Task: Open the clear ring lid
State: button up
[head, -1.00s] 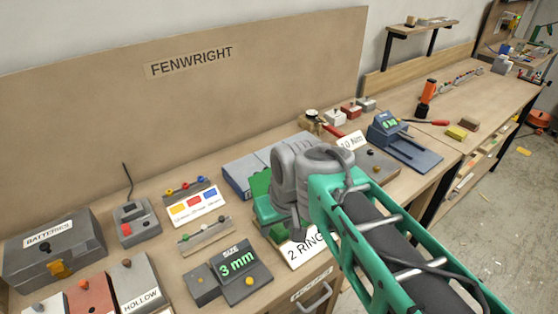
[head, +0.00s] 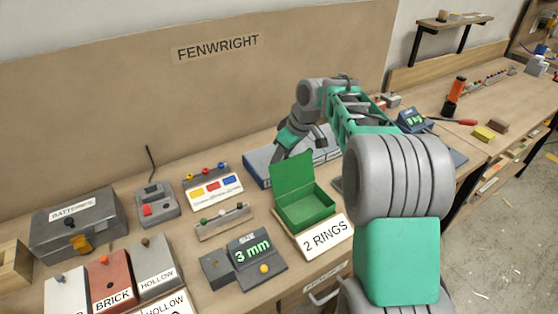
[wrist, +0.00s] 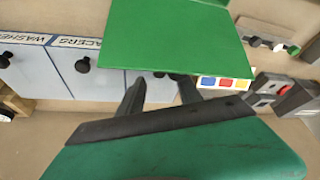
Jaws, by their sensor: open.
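A blue-grey case (head: 258,165) lies on the bench behind the green box. In the wrist view its panels with black knobs carry the labels WASHERS (wrist: 28,68) and SPACERS (wrist: 90,75). A further pale panel (wrist: 150,88) beside them has its label hidden behind a green flap. I cannot make out a see-through lid or read a ring label on the case. My gripper (head: 297,150) is open and empty over the case. In the wrist view its dark fingers (wrist: 160,95) stand apart over the pale panel, with a dark knob near their tips; contact cannot be told.
The green box (head: 305,210) stands open in front of the case, its raised lid (wrist: 185,35) close to my gripper. A 2 RINGS card (head: 325,238) leans before it. A colour-button panel (head: 212,188) and a 3 mm display (head: 255,250) stand to the left.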

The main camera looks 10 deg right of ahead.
jog(key=shift+x, duration=1.25)
jog(key=shift+c, duration=0.4)
grip_shut()
